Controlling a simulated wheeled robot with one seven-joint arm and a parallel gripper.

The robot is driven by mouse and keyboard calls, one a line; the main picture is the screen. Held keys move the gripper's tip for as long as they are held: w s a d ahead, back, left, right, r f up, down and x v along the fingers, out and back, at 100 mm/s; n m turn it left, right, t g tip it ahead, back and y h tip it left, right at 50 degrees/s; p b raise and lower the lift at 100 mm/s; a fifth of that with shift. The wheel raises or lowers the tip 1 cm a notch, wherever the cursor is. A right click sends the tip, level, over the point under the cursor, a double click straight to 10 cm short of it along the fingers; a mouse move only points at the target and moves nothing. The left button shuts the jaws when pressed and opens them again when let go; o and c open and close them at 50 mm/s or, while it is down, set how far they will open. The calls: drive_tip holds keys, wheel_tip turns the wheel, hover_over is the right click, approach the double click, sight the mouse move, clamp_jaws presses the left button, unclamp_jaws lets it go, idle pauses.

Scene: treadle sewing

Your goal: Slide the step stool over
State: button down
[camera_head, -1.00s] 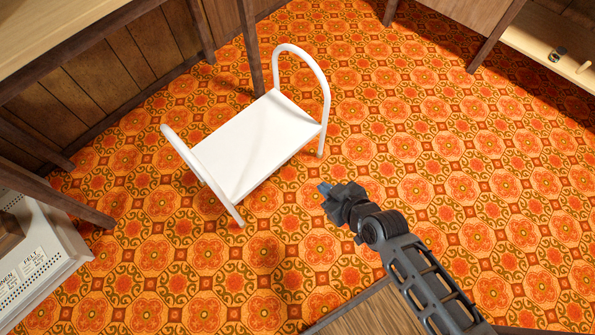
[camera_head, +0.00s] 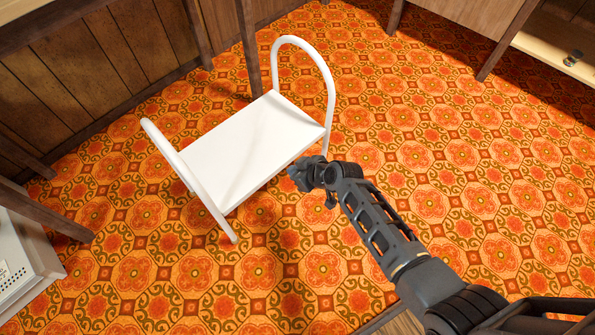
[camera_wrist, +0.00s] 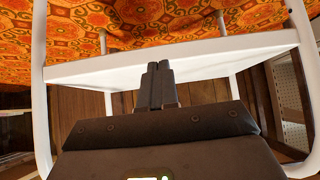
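The white step stool (camera_head: 246,146) stands upright on the patterned floor, left of centre in the head view, with a curved tubular rail at each end. My gripper (camera_head: 299,172) is at the front right edge of its seat, near the right rail. In the wrist view the stool's seat edge (camera_wrist: 225,56) runs across the picture, with its side tubes at left and right. My gripper (camera_wrist: 159,70) points at that edge, its two fingers together with nothing visible between them. I cannot tell whether the fingertips touch the seat.
A brown wood-panelled wall (camera_head: 60,85) and dark furniture legs stand close behind the stool. A pale perforated box (camera_head: 22,262) is at the lower left. A shelf with a small dark object (camera_head: 572,57) is at the upper right. The floor in front and to the right is clear.

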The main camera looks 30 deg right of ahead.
drive_tip(key=b+x, duration=0.5)
drive_tip(key=x, duration=0.1)
drive_tip(key=shift+s+f, duration=0.15)
drive_tip(key=shift+f, duration=0.5)
drive_tip(key=shift+r, duration=0.1)
